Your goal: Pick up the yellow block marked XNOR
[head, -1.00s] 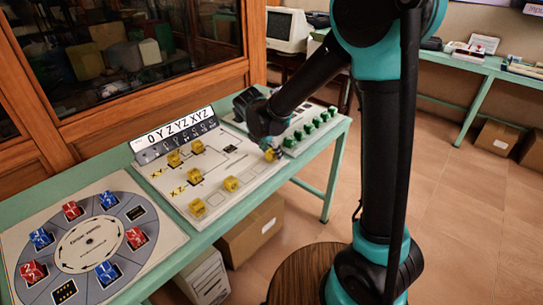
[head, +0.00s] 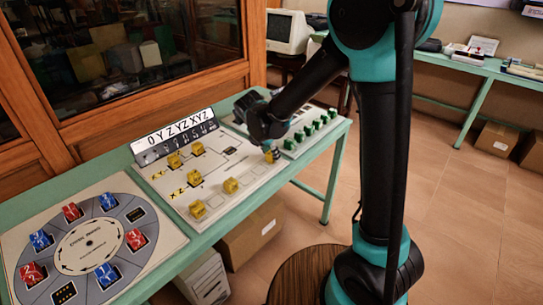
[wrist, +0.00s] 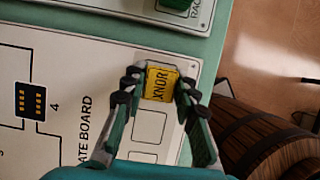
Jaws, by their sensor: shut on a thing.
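The yellow block marked XNOR (wrist: 161,84) sits between my fingertips in the wrist view, its label facing the camera. In the head view it is a small yellow patch (head: 271,156) at the right end of the white gate board (head: 238,199). My gripper (wrist: 158,88) is shut on the block, one finger on each side. In the head view my gripper (head: 270,146) is at the board's right end, partly hidden by its own wrist. I cannot tell whether the block is clear of the board.
Several other yellow blocks (head: 231,185) stand on the gate board. Green blocks (head: 309,131) stand on the panel to the right. A round dial board (head: 88,243) with red and blue blocks lies at left. A wooden barrel (wrist: 262,140) stands beyond the table edge.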

